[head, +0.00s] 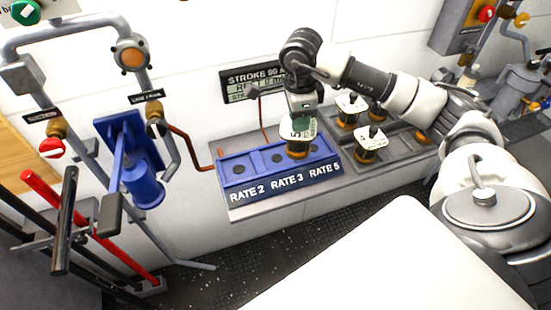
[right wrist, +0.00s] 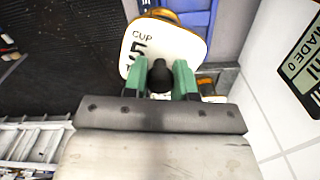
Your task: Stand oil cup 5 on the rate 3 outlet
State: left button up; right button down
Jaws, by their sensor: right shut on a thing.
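Oil cup 5 (head: 297,148) has a white plate marked 5, an amber body and a dark knob. My right gripper (head: 302,116) is shut on its knob and holds it over the blue outlet block (head: 232,180). In the right wrist view the plate of cup 5 (right wrist: 185,48) faces the camera, with the knob between the green fingertips (right wrist: 160,78). The block bears the labels RATE 2, RATE 3 (head: 287,181) and RATE 5. The cup appears between the RATE 3 and RATE 5 places; I cannot tell whether it touches the block. My left gripper is not in view.
Other oil cups (head: 371,143) stand in a grey tray (head: 392,157) right of the block. A stroke display (head: 245,87) hangs on the wall behind. A blue pump (head: 143,185) and red and black levers stand at the left.

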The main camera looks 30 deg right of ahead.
jog(key=w+d+r+m, duration=0.2)
jog(key=d+r+m, duration=0.1)
jog(key=d+m, duration=0.75)
pick_arm(q)
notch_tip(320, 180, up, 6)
jog(key=p, duration=0.6)
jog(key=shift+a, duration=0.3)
pick_arm(e)
jog(key=w+a+f+m, duration=0.2)
jog(key=w+a+f, duration=0.2)
jog(key=a+f, duration=0.6)
jog(key=shift+w+a+f, duration=0.15)
jog(key=shift+a+f, duration=0.15)
jog(key=shift+a, duration=0.8)
jog(key=shift+f, duration=0.15)
jog(key=c, duration=0.9)
grip_release()
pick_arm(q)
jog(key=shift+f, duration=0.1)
